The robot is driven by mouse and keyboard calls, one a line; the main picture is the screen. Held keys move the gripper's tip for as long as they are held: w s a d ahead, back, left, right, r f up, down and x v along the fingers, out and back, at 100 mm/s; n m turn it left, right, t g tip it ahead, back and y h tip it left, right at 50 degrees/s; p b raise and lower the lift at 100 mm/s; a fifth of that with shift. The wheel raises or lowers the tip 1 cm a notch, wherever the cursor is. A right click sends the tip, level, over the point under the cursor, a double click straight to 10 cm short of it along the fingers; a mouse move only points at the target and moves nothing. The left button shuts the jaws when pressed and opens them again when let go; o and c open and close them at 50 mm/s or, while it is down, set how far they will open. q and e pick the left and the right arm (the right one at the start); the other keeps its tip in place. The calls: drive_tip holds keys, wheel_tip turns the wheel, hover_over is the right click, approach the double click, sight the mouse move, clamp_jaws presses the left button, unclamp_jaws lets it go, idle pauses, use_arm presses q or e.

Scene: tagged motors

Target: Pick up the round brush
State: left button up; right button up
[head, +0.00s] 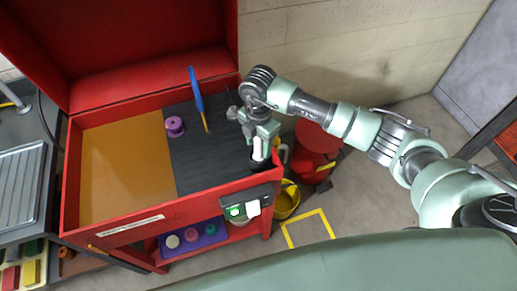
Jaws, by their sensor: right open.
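A brush with a blue handle (197,92) and a thin yellowish lower end is in the head view. It reaches from the dark ribbed mat (205,165) up past the back edge of the red cabinet's open top. I cannot tell whether it stands or leans. My right gripper (264,154) is open, pointing down over the right side of the mat, to the right of the brush and apart from it. A dark round object (256,166) shows partly beneath the gripper. My left gripper is not in view.
The red cabinet (68,200) has a raised lid and a bare tan panel (125,160) at left. A purple spool (174,126) sits left of the brush. A red bin (318,140) and yellow bucket (287,200) stand at right. A purple tray (205,237) sits below.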

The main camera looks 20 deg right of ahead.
drive_tip(key=shift+f, duration=0.8)
clamp_jaws()
drive_tip(key=shift+r, duration=0.15)
